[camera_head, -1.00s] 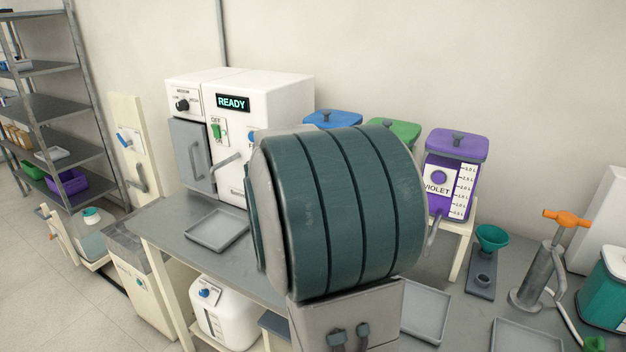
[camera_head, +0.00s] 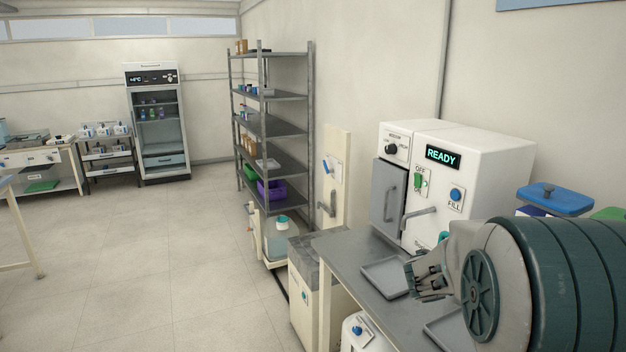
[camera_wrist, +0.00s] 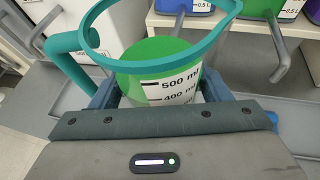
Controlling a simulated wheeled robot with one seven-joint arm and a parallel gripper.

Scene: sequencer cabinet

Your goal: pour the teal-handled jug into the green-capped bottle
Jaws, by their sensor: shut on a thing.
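In the wrist view, the teal-handled jug (camera_wrist: 160,62) stands between the fingers of my gripper (camera_wrist: 158,92). It has a teal rim and handle, green contents and marks at 400 and 500 ml. My gripper is shut on its body. In the head view, my arm covers the lower right, and the jug is mostly hidden behind it. A bottle with a teal-green cap (camera_head: 282,222) stands on a low cart left of the bench; I cannot tell whether it is the green-capped bottle.
The white machine (camera_head: 455,175) reads READY, with a grey tray (camera_head: 385,277) on the bench before it. A blue-lidded container (camera_head: 555,199) stands to its right. A shelf rack (camera_head: 270,125) and an open-fronted fridge (camera_head: 155,125) stand farther back. The floor at left is clear.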

